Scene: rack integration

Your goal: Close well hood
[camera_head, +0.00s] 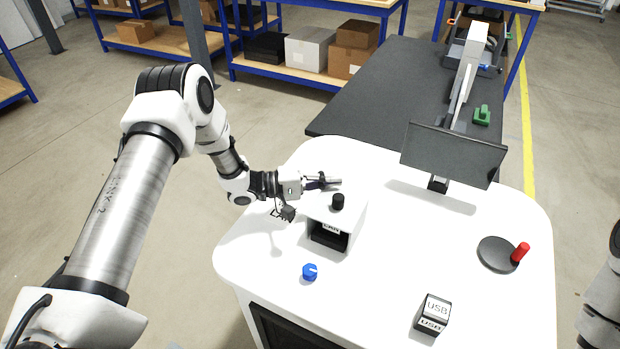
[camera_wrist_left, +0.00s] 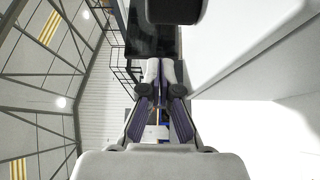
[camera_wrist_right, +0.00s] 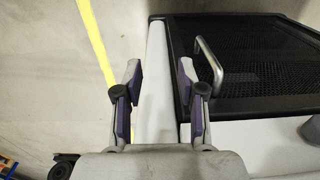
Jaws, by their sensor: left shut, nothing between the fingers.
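The well hood appears to be the white box-like cover (camera_head: 352,217) with a black knob (camera_head: 338,201) on top, near the left side of the white table. Its front shows a dark opening with a LAN label (camera_head: 331,229). My left gripper (camera_head: 335,182) is shut and empty, just behind the knob at the hood's far edge; I cannot tell whether it touches. In the left wrist view its fingertips (camera_wrist_left: 165,66) are together, with a dark rounded part above and white surfaces to the right. My right gripper (camera_wrist_right: 157,65) is open and empty, beside the cabinet's mesh panel.
The white table (camera_head: 400,240) also holds a blue knob (camera_head: 310,272), a USB block (camera_head: 433,313), a black disc with a red handle (camera_head: 520,252) and a tilted dark screen (camera_head: 453,152). A dark table (camera_head: 375,100) stands behind. A metal handle (camera_wrist_right: 212,62) is near my right gripper.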

